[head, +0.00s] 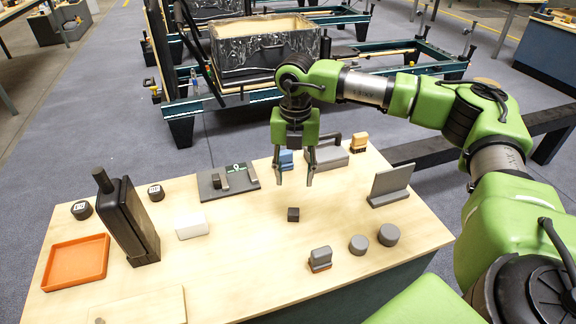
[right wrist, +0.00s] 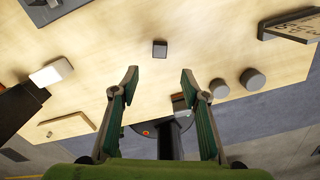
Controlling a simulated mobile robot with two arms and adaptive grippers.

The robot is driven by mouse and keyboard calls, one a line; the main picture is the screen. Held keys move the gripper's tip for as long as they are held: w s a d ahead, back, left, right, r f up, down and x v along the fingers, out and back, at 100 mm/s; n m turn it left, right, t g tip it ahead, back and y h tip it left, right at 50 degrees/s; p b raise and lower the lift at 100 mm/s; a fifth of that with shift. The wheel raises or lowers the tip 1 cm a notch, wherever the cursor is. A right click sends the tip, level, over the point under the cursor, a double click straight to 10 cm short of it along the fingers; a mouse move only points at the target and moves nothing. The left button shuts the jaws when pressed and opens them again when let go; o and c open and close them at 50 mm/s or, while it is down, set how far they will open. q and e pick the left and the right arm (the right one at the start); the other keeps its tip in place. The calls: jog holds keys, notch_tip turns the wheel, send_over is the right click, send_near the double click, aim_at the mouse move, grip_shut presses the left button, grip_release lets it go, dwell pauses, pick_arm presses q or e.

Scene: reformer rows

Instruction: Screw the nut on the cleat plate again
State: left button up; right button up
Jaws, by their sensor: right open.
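The cleat plate (head: 243,188) is a dark flat plate at the back of the table, left of centre. A dark raised piece and a small green part stand on it. A small dark block (head: 293,214), perhaps the nut, lies alone on the bare wood; it also shows in the right wrist view (right wrist: 160,50). My right gripper (head: 294,181) points down above the table, open and empty. In the right wrist view its spread fingers (right wrist: 160,75) have the block beyond their tips, roughly centred between them. My left gripper is not in view.
A white block (head: 191,226), a tall black stand (head: 128,222) and an orange tray (head: 76,262) are at left. Two grey round pieces (head: 388,235) and a grey block with an orange base (head: 320,259) are at front right. A grey upright holder (head: 390,185) stands at right.

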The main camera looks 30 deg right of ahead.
aim_at(294, 211)
notch_tip(294, 211, down, 12)
jog(key=shift+r+b, duration=0.1)
jog(key=shift+b, duration=0.45)
jog(key=shift+f, duration=0.6)
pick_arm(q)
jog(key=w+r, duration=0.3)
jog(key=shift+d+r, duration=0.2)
